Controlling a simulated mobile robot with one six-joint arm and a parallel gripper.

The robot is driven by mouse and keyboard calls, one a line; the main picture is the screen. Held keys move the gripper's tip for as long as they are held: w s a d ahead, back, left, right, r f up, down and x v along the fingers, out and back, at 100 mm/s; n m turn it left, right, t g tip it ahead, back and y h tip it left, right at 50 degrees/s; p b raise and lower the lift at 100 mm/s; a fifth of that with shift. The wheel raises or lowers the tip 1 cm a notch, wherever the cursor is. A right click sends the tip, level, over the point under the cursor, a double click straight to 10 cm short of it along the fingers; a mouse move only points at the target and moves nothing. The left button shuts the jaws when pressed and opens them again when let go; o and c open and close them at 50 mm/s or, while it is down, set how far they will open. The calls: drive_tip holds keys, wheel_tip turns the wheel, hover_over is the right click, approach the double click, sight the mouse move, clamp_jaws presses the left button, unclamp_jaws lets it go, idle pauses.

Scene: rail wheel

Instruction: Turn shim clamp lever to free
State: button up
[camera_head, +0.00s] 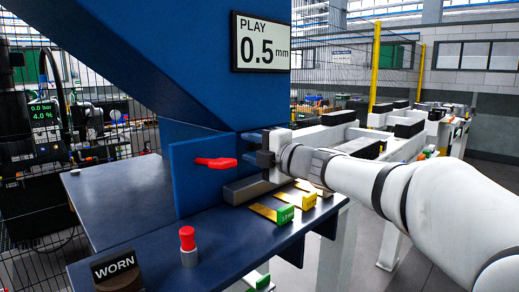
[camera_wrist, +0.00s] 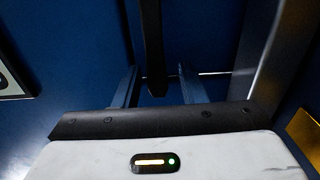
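The red lever (camera_head: 215,163) lies about horizontal on an upright blue plate (camera_head: 188,195), under the large blue frame. I take it to be the shim clamp lever; no label on it is readable. My gripper (camera_head: 252,142) is to the right of the lever, apart from it, in front of the blue frame. In the wrist view, my gripper's two fingers (camera_wrist: 157,88) are spread apart. A dark bar (camera_wrist: 152,45) shows between them in the picture; I cannot tell whether it is between them in depth. The red lever does not show in the wrist view.
Below my gripper is a grey block (camera_head: 243,190). Shims with a green tag (camera_head: 285,214) and a yellow tag (camera_head: 309,201) lie on the blue table (camera_head: 115,200). A red-topped post (camera_head: 187,240) and a WORN sign (camera_head: 115,268) stand at the front. A display (camera_head: 262,43) reads PLAY 0.5 mm.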

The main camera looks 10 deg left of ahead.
drive_tip(key=shift+d, duration=0.1)
drive_tip(key=v, duration=0.7)
drive_tip(key=shift+s+d, duration=0.25)
drive_tip(key=w+d+f+m+t+h+p, duration=0.1)
drive_tip(key=d+m+t+h+p, duration=0.15)
drive_tip(key=d+m+h, duration=0.35)
drive_tip(key=w+d+m+t+h+p, duration=0.2)
drive_tip(key=d+m+t+h, duration=0.1)
drive_tip(key=d+m, duration=0.4)
drive_tip(key=s+d+f+m+g+h+p, duration=0.2)
drive_tip(key=s+d+f+m+h, duration=0.2)
drive_tip(key=d+f+m+h, duration=0.3)
drive_tip(key=s+d+f+m+g+p, duration=0.1)
drive_tip(key=s+f+m+g, duration=0.2)
drive_tip(key=s, duration=0.4)
drive_tip(key=s+d+f+m+g+p, duration=0.1)
drive_tip(key=s+f+m+g+p, duration=0.1)
drive_tip(key=s, duration=0.5)
drive_tip(key=s+d+f+m+g+y+p, duration=0.1)
drive_tip(key=s+d+f+m+g, duration=0.1)
drive_tip(key=s+f+m+g, duration=0.2)
drive_tip(key=shift+s+d+f+m+g+p, duration=0.1)
drive_tip(key=shift+s+f+g, duration=0.25)
drive_tip(key=shift+s, duration=0.3)
drive_tip(key=shift+s+f+m+g+p, duration=0.1)
drive_tip(key=shift+s+f+g, duration=0.1)
drive_tip(key=shift+s+f, duration=0.35)
drive_tip(key=shift+s+f+m+g+p, duration=0.1)
drive_tip(key=shift+s+f+g, duration=0.2)
drive_tip(key=shift+s, duration=0.4)
